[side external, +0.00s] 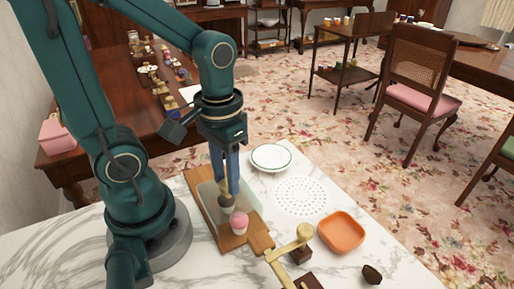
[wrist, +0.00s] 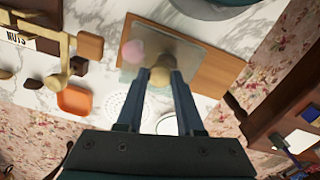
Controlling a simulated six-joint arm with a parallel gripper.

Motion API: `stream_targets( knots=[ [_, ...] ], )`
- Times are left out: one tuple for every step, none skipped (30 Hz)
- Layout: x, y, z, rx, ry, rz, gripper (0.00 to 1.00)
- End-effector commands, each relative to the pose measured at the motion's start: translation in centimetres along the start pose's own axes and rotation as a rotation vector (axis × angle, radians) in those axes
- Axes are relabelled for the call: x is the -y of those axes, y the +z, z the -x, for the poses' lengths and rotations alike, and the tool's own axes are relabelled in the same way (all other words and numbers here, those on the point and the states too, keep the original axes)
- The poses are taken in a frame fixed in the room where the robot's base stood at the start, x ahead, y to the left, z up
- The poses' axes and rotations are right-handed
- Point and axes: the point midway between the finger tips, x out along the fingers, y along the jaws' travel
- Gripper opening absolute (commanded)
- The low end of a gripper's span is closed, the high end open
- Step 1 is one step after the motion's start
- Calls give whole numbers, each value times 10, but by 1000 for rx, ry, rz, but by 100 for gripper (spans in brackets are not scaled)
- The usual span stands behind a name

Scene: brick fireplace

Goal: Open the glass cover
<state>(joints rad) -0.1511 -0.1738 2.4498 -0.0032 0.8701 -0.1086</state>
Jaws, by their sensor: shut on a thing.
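The clear glass cover (side external: 207,192) is on the wooden board (side external: 258,236) on the marble top. It also shows as a pale rectangle in the wrist view (wrist: 192,52). Its round brownish knob (wrist: 160,77) is between my fingers. My gripper (side external: 226,190) points down and is shut on this knob; in the wrist view the fingers (wrist: 160,74) are on either side of it. A pink cupcake (side external: 239,222) is beside the knob, near the board's front part. I cannot tell whether the cover is resting on the board or slightly raised.
A white plate (side external: 271,157) and a perforated white mat (side external: 301,196) lie right of the board. An orange dish (side external: 341,232), a brass-armed scale-like object (side external: 290,245) and a small dark piece (side external: 372,274) are at the front right.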

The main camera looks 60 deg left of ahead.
Motion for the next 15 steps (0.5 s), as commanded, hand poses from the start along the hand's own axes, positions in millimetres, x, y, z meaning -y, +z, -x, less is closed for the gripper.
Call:
stream_targets(
  knots=[
    [7,-5,1,-10,2,12,0],
    [10,-6,1,-11,1,13,0],
    [15,-7,1,-11,1,13,0],
    [19,-8,1,-12,1,13,0],
    [23,-9,1,-12,0,13,0],
    [28,-10,1,-13,0,13,0],
    [31,-12,1,-13,-1,12,0],
    [35,-13,1,-13,-1,12,0],
    [40,-14,1,-13,-1,12,0],
    [44,-15,0,-14,-2,12,0],
    [48,-16,0,-13,-2,12,0],
    [54,-17,0,-13,-2,12,0],
    [58,-18,0,-13,-2,12,0],
    [62,-20,0,-13,-3,12,0],
    [67,-21,1,-14,-3,12,0]
  ],
)
